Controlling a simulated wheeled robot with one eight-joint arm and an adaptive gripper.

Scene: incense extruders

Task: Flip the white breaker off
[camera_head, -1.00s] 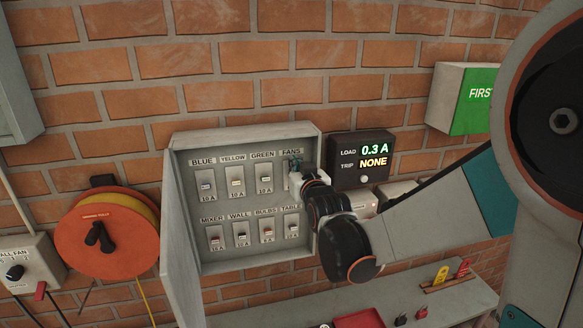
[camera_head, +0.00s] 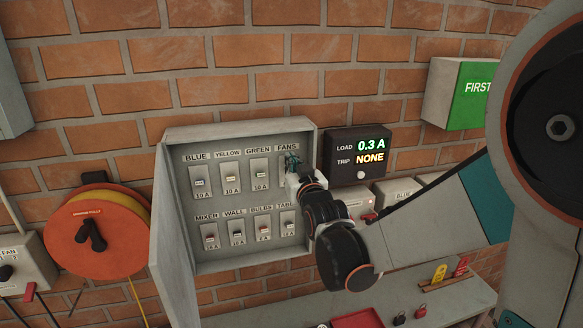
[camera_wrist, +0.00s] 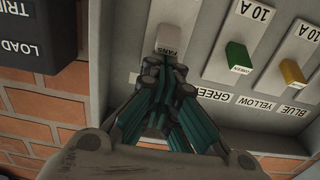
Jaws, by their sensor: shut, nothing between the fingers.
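The white breaker lever (camera_wrist: 171,40), labelled FANS, shows in the wrist view just beyond my fingertips. My gripper (camera_wrist: 163,72) is shut and empty, its teal fingers pressed together close to the lever's end and label. I cannot tell whether they touch it. In the head view my gripper (camera_head: 293,163) is at the top right breaker slot, under the FANS label (camera_head: 286,147), and it hides the white lever there. The grey breaker box (camera_head: 240,260) is open, on the brick wall. The lever's on or off position is unclear.
Green (camera_wrist: 237,55) and yellow (camera_wrist: 291,72) levers stand beside the white one. A lower row of breakers includes MIXER (camera_head: 209,234). A dark load display (camera_head: 358,158) reads 0.3 A and trip NONE, just right of the box.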

